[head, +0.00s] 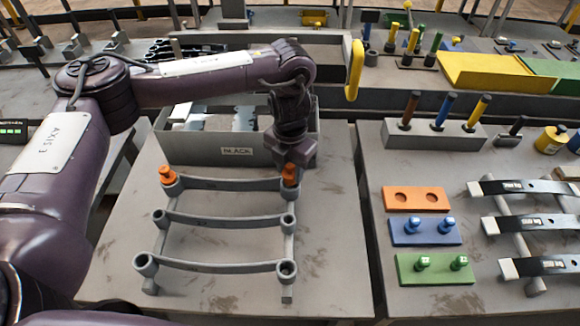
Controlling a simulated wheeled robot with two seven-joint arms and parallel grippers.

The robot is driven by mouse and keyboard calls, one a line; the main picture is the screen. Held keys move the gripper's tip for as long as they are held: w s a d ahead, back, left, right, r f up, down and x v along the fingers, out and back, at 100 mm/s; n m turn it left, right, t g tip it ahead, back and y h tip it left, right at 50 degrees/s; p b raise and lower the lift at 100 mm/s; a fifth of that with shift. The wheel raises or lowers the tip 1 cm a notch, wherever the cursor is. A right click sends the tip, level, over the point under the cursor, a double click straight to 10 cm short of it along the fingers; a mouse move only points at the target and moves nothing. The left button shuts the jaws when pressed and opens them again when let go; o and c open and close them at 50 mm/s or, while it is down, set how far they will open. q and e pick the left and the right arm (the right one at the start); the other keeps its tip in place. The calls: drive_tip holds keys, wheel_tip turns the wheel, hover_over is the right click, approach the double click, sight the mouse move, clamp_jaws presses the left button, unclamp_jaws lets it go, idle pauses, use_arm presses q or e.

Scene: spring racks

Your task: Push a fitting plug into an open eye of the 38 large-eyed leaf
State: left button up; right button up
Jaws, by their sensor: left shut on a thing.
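Three grey curved leaves lie across a rack, each with a round eye at both ends: a back leaf (230,184), a middle leaf (225,221) and a front leaf (215,266). Their markings are too small to read, so I cannot tell which is the 38. An orange plug (167,176) stands in the back leaf's left eye. My left gripper (291,168) is shut on a second orange plug (290,177), upright at the back leaf's right eye; how deep it sits is unclear. The middle and front eyes are open. My right gripper is not in view.
An orange holder (416,199) has two empty holes. A blue holder (425,233) and a green holder (437,270) each carry two plugs. A labelled grey bin (236,152) stands behind the rack. Dark leaves (525,224) lie on another rack at right.

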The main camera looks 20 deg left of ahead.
use_arm(q)
drive_tip(key=shift+f+b, duration=0.9)
drive_tip(key=shift+f, duration=0.5)
drive_tip(key=o, duration=1.4)
drive_tip(key=shift+r+p, duration=3.4)
drive_tip(key=shift+r, duration=0.1)
